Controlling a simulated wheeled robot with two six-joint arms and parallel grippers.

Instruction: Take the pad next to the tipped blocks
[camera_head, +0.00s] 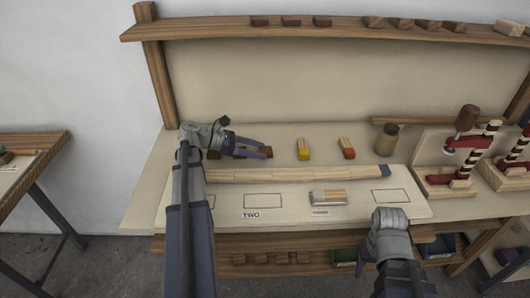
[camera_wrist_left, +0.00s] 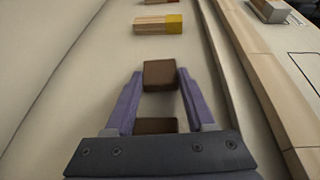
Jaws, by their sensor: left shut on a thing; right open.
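A dark brown pad (camera_wrist_left: 160,73) sits between the fingertips of my left gripper (camera_wrist_left: 160,85), which is shut on it. In the head view this gripper (camera_head: 268,149) is low over the back of the bench. A second brown pad (camera_wrist_left: 155,126) shows nearer the gripper's base, between the fingers; it also shows in the head view (camera_head: 214,154). To the right of the held pad lie a yellow-tipped block (camera_head: 303,148) and a red-tipped block (camera_head: 347,147), both apart from the gripper.
A long wooden strip (camera_head: 290,174) runs in front of the blocks. A pale board (camera_head: 225,213) with outlined rectangles lies in front, bearing a grey-and-wood block (camera_head: 328,197). A brown jar (camera_head: 387,139) and red stands (camera_head: 445,180) are to the right. A shelf (camera_head: 220,27) holds several blocks.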

